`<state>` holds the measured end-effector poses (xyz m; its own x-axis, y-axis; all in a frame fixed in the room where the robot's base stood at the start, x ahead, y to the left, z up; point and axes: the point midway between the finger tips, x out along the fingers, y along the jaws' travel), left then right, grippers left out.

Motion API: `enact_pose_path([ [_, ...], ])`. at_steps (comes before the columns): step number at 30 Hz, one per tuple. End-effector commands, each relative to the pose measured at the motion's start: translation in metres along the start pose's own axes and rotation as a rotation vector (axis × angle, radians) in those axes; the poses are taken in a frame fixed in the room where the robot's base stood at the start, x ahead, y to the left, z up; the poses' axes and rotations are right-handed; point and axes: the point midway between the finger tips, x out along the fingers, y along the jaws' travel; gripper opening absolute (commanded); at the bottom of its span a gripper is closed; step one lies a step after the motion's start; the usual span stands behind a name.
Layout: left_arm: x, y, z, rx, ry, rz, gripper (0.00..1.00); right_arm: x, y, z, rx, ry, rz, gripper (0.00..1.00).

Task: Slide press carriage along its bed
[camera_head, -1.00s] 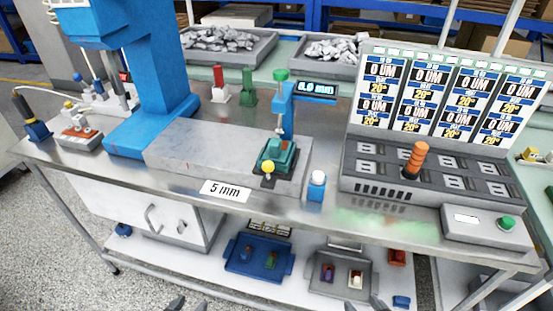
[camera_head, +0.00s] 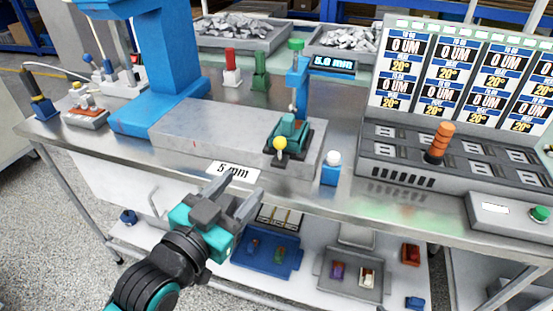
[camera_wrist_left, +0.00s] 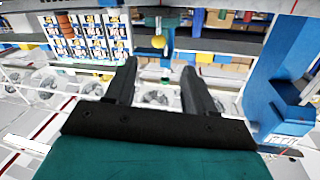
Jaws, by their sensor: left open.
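The press carriage (camera_head: 290,136) is a teal-green block on a dark base with a yellow ball knob (camera_head: 280,143) at its front. It sits near the right end of the grey bed (camera_head: 212,136), in front of the blue post gauge. My left gripper (camera_head: 241,190) is open and empty, in front of the table edge, below and left of the carriage and apart from it. In the left wrist view the open fingers (camera_wrist_left: 160,82) show with the yellow knob (camera_wrist_left: 158,42) beyond them. My right gripper is not in view.
A blue press column (camera_head: 178,60) stands at the bed's left. A white-topped blue button (camera_head: 331,168) stands right of the bed, near the panel with an orange handle (camera_head: 439,142). The "5 mm" label (camera_head: 233,172) is on the table's front edge. Bins (camera_head: 265,254) lie on the lower shelf.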

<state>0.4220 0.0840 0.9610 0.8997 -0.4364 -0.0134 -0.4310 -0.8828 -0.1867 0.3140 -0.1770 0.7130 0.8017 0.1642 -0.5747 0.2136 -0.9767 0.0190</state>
Motion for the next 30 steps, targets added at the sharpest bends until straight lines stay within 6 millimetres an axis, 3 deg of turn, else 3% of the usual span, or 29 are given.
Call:
enact_pose_path([
  [8, 0.031, 0.001, -0.008, 0.006, 0.019, 0.005, 0.54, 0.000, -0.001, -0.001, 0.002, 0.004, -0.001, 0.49],
  [21, 0.112, 0.001, -0.008, 0.006, 0.016, 0.005, 0.54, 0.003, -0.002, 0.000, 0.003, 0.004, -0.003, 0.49],
  [30, 0.129, 0.001, -0.008, 0.005, 0.016, 0.005, 0.54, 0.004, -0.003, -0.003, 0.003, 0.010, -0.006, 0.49],
])
